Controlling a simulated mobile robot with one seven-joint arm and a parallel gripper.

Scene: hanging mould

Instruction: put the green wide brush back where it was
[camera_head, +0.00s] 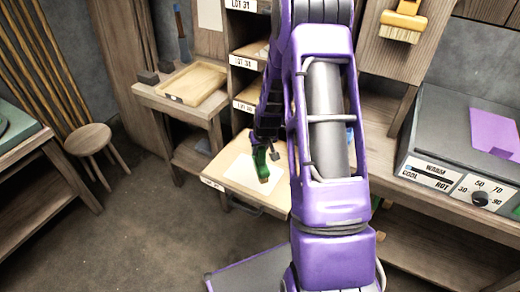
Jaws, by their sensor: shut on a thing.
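The green wide brush (261,165) is in the middle of the view, below the dark end of my arm. My gripper (260,147) is shut on it and points down. The brush is over a white sheet on a pulled-out wooden board (226,170); I cannot tell whether it touches the sheet. A small grey piece shows just right of the brush, and I cannot tell what it belongs to. My purple arm hides the board's right part and much of the shelf behind.
A yellow wide brush (404,22) hangs on a wooden panel (375,58) at upper right. A grey heater box (440,150) with a dial and a purple sheet (493,131) stands right. A wooden tray (193,83) lies on the left bench. A stool (88,138) stands left. The floor at lower left is clear.

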